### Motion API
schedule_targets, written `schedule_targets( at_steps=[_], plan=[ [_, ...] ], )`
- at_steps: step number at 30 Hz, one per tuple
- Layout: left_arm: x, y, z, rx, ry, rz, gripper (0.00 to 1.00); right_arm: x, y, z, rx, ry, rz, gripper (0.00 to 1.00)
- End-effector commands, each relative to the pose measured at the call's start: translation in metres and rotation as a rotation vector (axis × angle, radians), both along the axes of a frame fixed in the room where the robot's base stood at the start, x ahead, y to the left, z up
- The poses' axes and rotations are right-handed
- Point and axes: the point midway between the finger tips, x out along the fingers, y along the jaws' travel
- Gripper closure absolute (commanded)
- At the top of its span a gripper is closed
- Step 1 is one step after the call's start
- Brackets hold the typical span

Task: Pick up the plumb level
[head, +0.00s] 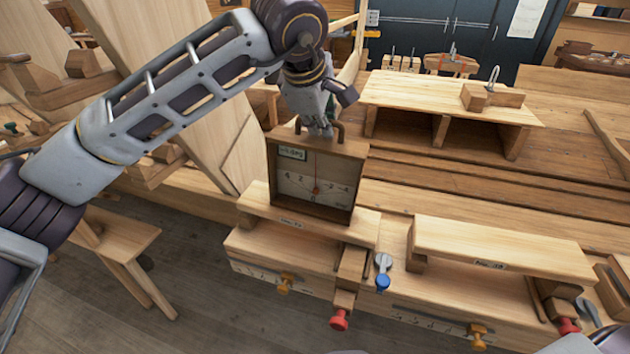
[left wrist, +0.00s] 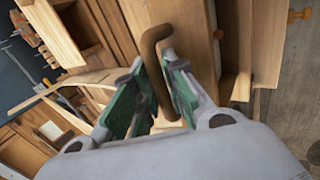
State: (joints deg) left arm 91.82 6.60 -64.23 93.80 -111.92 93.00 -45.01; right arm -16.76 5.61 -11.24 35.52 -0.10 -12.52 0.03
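The plumb level (head: 315,172) is a wooden box frame with a pale numbered dial face and a dark pointer. It stands upright on a light wooden ledge (head: 252,203) in the head view. A brown bar handle rises from its top. My left gripper (head: 325,130) is at this handle from above. In the left wrist view the handle (left wrist: 154,62) runs between the green-padded fingers of my left gripper (left wrist: 154,75), which look closed on it. The gripper hides part of the handle in the head view. My right gripper does not show clearly.
A second wooden ledge (head: 500,246) lies to the right, with red, orange and blue knobs below both ledges. A low wooden shelf (head: 440,95) bearing a wooden block (head: 492,97) stands behind. Tall planks rise at the left. Floor (head: 200,265) shows at lower left.

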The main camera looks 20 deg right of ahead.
Motion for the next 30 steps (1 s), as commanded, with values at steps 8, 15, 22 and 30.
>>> schedule_targets(
  at_steps=[8, 15, 22, 30],
  plan=[
    [0.0, 0.0, 0.0, 0.0, 0.0, 0.0, 1.0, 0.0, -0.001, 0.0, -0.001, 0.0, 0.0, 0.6],
    [0.0, 0.0, 0.001, -0.001, -0.002, 0.0, 1.0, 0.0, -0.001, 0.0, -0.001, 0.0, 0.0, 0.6],
    [0.0, 0.0, 0.003, -0.002, -0.002, 0.0, 1.0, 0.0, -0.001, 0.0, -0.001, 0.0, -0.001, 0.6],
    [0.0, 0.0, 0.02, -0.003, -0.003, 0.001, 1.0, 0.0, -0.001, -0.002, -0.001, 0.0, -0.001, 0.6]
  ],
)
